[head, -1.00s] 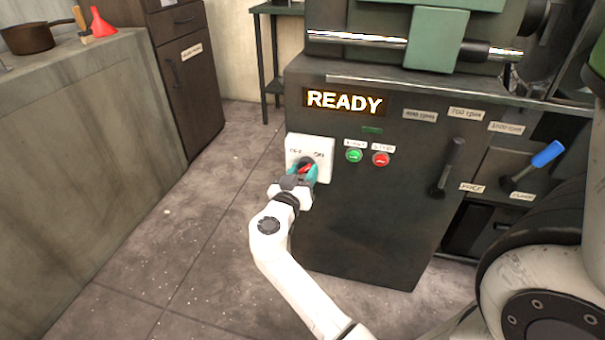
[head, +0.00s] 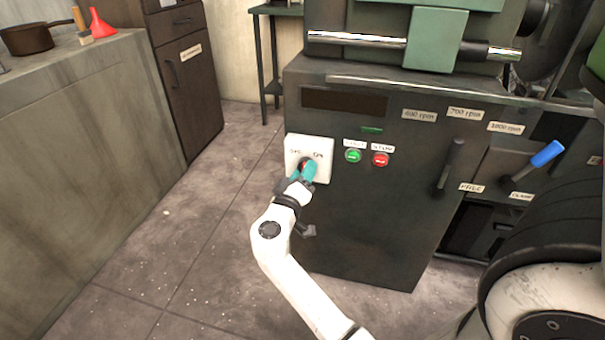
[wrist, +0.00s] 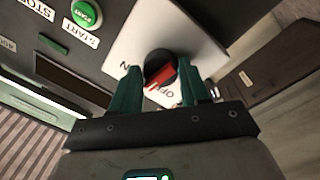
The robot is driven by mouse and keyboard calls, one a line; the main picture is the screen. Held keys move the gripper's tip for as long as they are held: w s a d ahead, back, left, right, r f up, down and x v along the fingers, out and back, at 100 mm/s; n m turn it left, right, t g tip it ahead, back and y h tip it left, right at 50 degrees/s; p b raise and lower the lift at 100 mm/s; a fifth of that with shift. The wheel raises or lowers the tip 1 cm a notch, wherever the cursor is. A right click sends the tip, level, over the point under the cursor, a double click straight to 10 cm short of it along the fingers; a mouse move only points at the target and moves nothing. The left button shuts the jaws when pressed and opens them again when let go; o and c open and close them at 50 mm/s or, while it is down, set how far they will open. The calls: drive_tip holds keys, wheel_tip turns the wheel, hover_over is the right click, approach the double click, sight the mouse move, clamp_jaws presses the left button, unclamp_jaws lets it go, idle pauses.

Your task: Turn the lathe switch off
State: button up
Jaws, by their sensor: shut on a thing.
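The lathe switch is a red and black rotary knob (wrist: 160,72) on a white plate (head: 322,147) marked OFF and ON, on the front of the dark lathe cabinet (head: 370,230). In the wrist view the knob sits between the teal fingers of my gripper (wrist: 166,88), and its red pointer is turned toward the OFF label. In the head view my gripper (head: 303,172) is at the plate, shut on the knob and covering most of it. The display panel (head: 344,102) above is dark.
A green start button (head: 353,156) and a red stop button (head: 380,160) are just right of the plate. A black lever (head: 449,168) and a blue-handled lever (head: 534,164) stand farther right. The floor left of the cabinet is clear.

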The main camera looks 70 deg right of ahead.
drive_tip(key=n+t+p, duration=0.1)
drive_tip(key=n+p, duration=0.3)
drive_tip(key=n, duration=0.7)
drive_tip(key=shift+f+n, duration=0.1)
drive_tip(key=shift+n, duration=0.2)
idle(0.3)
drive_tip(key=o, duration=1)
drive_tip(key=shift+a, duration=0.15)
drive_tip(key=a, duration=0.3)
drive_tip(key=a+p, duration=0.1)
drive_tip(key=a, duration=0.3)
drive_tip(key=s+a+p, duration=0.1)
drive_tip(key=a, duration=0.2)
drive_tip(key=shift+a+f, duration=0.25)
drive_tip(key=shift+f, duration=0.05)
